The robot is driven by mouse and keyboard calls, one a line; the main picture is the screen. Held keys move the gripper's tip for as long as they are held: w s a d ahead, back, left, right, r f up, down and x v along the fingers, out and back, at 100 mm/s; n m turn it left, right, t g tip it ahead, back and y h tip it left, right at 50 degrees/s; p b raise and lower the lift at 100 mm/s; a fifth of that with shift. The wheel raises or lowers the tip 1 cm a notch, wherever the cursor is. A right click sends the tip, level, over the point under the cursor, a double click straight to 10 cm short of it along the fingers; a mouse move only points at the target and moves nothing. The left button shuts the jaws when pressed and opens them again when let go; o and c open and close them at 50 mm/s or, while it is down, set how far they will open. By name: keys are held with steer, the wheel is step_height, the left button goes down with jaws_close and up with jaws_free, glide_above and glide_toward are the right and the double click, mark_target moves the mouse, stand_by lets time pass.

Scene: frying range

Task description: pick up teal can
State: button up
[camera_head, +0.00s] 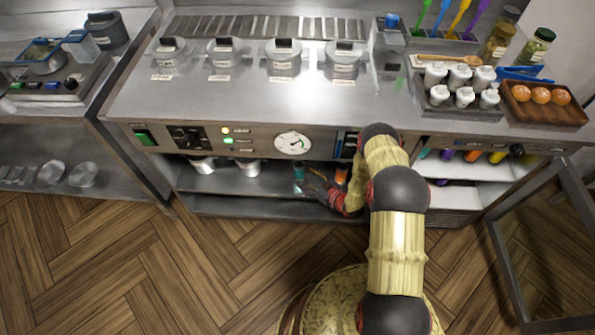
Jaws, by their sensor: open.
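The teal can (298,172) stands on the lower shelf under the steel range, below the round gauge. It is small in this view and partly covered by my gripper. My gripper (308,182) reaches into the shelf from the right, with its fingers at the can's right side and front. The jaws are open. I cannot tell whether a finger touches the can or whether the can sits between the fingers.
An orange can (341,174) stands on the shelf just right of my gripper. Metal cups (248,167) stand to the left. The control panel (215,138) overhangs the shelf (240,185). Shelf room between cups and teal can is clear.

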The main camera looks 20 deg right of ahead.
mark_target(303, 175)
steer(key=b+x, duration=0.2)
steer(key=x, duration=0.3)
steer(key=shift+s+a+f+b, duration=0.1)
steer(key=shift+a+f+b, duration=0.1)
steer(key=shift+b, duration=0.15)
steer(key=c, duration=1.5)
